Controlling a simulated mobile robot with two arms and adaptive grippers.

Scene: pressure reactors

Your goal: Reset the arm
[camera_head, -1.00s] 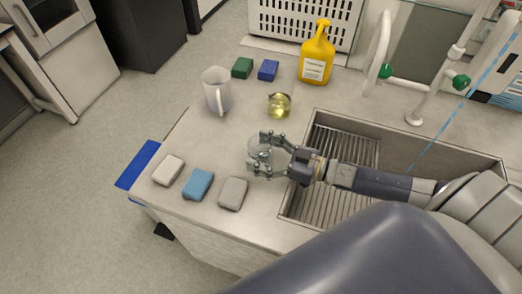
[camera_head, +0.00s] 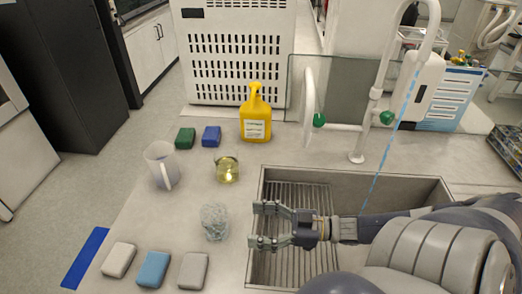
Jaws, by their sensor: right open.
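My right gripper (camera_head: 258,225) is open and empty, its fingers pointing left over the left side of the sink. Its arm comes in from the right. A clear, crinkled-looking glass vessel (camera_head: 214,222) stands on the counter just left of the fingertips, with a small gap between them. My left gripper is not in view.
A yellow bottle (camera_head: 256,118), a flask with yellow liquid (camera_head: 228,171), a white mug (camera_head: 160,166), and several sponges, one blue (camera_head: 153,269), stand or lie on the counter (camera_head: 130,225).

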